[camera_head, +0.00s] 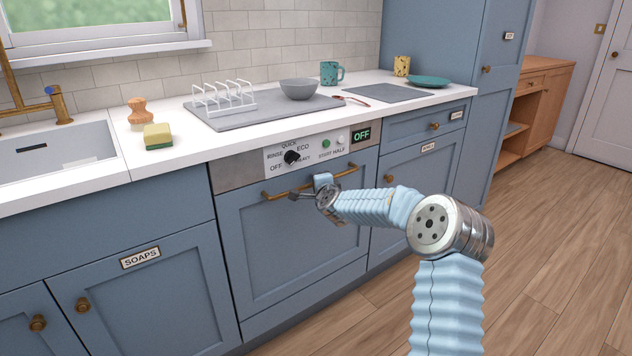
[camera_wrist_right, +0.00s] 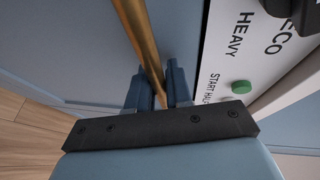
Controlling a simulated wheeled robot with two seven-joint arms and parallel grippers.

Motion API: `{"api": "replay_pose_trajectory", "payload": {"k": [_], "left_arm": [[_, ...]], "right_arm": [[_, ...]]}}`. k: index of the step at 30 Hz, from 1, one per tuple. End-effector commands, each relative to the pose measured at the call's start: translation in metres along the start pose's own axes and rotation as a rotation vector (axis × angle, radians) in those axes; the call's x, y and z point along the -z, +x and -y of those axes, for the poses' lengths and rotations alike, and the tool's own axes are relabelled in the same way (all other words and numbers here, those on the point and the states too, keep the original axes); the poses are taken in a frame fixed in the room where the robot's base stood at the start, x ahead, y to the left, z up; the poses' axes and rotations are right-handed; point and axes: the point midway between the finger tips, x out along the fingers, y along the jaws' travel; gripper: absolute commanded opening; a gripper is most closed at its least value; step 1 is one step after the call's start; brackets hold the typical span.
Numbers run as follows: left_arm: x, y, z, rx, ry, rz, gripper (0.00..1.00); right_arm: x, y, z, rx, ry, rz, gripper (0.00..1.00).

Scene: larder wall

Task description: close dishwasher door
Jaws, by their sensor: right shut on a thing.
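The dishwasher door (camera_head: 290,242) is a blue panel that stands upright beneath the control panel (camera_head: 306,152). It looks about flush with the cabinets beside it; I cannot tell whether a small gap is left at its top. A brass bar handle (camera_head: 343,174) runs along the door's top, and it also shows in the right wrist view (camera_wrist_right: 138,32). My right gripper (camera_head: 306,195) is at the handle. In the right wrist view its two fingers (camera_wrist_right: 154,92) are shut on either side of the bar. My left gripper is not in view.
The worktop above holds a grey drainer mat (camera_head: 262,112) with a white rack (camera_head: 222,98) and a grey bowl (camera_head: 299,89). A sponge (camera_head: 158,136) and brush (camera_head: 140,114) stand by the sink. The wooden floor (camera_head: 545,240) at the right is clear.

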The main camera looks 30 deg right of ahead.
Motion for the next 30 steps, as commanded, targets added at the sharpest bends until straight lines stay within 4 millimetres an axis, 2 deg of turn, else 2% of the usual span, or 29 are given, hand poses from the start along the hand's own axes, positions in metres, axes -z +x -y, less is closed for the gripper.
{"api": "replay_pose_trajectory", "payload": {"k": [8, 9, 17, 20, 23, 30], "left_arm": [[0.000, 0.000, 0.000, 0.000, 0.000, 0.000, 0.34], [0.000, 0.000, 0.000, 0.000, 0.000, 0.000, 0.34], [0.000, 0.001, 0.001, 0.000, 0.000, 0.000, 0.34], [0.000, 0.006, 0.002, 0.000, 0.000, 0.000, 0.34], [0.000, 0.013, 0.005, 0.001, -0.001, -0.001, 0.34], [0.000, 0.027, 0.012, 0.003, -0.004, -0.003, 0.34]], "right_arm": [[-0.002, 0.000, 0.005, 0.010, 0.001, 0.002, 0.00], [-0.002, 0.000, 0.006, 0.011, 0.001, 0.002, 0.24], [-0.003, -0.003, 0.006, 0.012, 0.000, 0.003, 0.25], [-0.003, -0.015, 0.005, 0.012, -0.002, 0.004, 0.25], [-0.001, -0.035, 0.003, 0.011, -0.003, 0.002, 0.25], [0.000, -0.095, 0.001, 0.009, -0.003, -0.001, 0.25]]}}
